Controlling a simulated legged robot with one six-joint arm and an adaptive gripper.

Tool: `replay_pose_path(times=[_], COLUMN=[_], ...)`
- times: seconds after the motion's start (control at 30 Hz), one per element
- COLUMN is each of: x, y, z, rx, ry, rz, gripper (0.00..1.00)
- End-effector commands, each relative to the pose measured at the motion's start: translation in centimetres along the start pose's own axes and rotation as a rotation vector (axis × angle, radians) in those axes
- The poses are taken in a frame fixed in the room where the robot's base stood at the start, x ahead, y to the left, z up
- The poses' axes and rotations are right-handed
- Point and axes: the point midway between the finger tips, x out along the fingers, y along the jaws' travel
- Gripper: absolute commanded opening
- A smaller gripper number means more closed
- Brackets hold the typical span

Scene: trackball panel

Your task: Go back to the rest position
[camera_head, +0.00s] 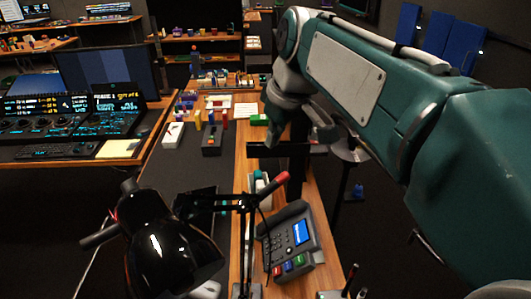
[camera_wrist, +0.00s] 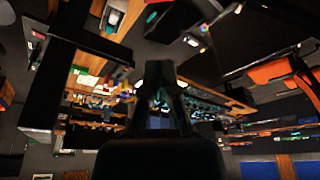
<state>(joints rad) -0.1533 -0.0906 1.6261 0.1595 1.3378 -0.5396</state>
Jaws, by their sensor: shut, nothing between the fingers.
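My arm reaches in from the right in the head view, and its teal links bend down at the far end near the middle. My gripper (camera_wrist: 158,72) shows from behind in the wrist view, with its fingers together and nothing between them. It points out over the room and is apart from every surface I can make out. In the head view, the fingertips are hard to pick out among the dark wrist parts. A control console (camera_head: 68,122) with lit screens stands on the desk at the left, well away from my arm.
A desk phone (camera_head: 289,240) and a black lamp (camera_head: 170,255) are in the front middle. A long wooden bench (camera_head: 243,175) runs away from me, with small coloured blocks and switch boxes (camera_head: 172,135) farther back. Shelves (camera_head: 205,38) stand behind. Dark floor lies below my arm.

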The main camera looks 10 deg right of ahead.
Motion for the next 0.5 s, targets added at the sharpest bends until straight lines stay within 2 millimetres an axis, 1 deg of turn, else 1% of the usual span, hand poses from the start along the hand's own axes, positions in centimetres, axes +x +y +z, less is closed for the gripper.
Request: replay_pose_path(times=[0.03, 0.13, 0.17, 0.23, 0.27, 0.37, 0.5], x=[-0.4, -0.9, -1.0, -1.0, -1.0, -0.5, 0.9], y=[-0.1, -0.3, -0.3, -0.4, -0.5, -0.7, -1.3], z=[-0.1, 0.0, 0.2, 1.3, 2.0, 5.4, 10.6], rx=[-0.001, 0.002, 0.008, 0.038, 0.06, 0.154, 0.302], ry=[0.001, -0.001, 0.0, 0.007, 0.01, 0.028, 0.065], rz=[0.001, 0.003, 0.005, 0.019, 0.028, 0.07, 0.134], gripper=[0.0, 0.0, 0.0, 0.0, 0.0, 0.0, 0.0])
